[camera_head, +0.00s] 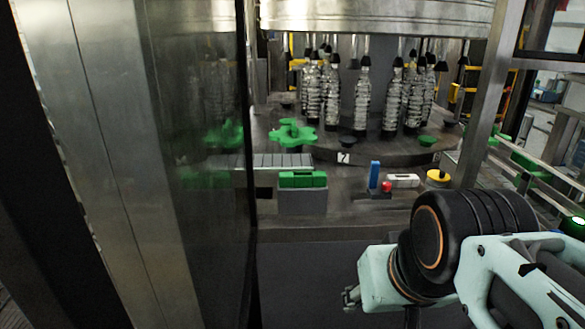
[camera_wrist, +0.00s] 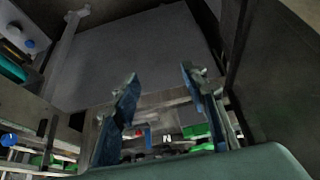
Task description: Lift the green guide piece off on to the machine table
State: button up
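The green guide piece (camera_head: 302,179) is a green block on a grey block (camera_head: 302,203) at the front edge of the machine table (camera_head: 345,212) in the head view. A green patch that looks like it shows small in the wrist view (camera_wrist: 195,131), partly behind a finger. My gripper (camera_head: 350,297) is low in front of the table, right of the green piece and apart from it. Its fingers are mostly hidden in the head view. In the wrist view my gripper (camera_wrist: 160,76) has its two fingers spread with nothing between them.
A blue block (camera_head: 374,174), a red button (camera_head: 387,187), a white block (camera_head: 403,181) and a yellow-topped round part (camera_head: 437,177) stand right of the green piece. A green star wheel (camera_head: 292,133) and several bottles are behind. A glossy panel (camera_head: 205,190) rises on the left.

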aim_at(295, 179)
jog(key=i+l+u, duration=0.25)
jog(key=i, duration=0.15)
jog(key=i+l+u, duration=0.2)
jog(key=i, duration=0.15)
jog(key=i+l+u, duration=0.1)
jog(key=i, duration=0.3)
jog(key=i+l, duration=0.25)
jog(key=i, duration=0.15)
jog(key=u, duration=0.05)
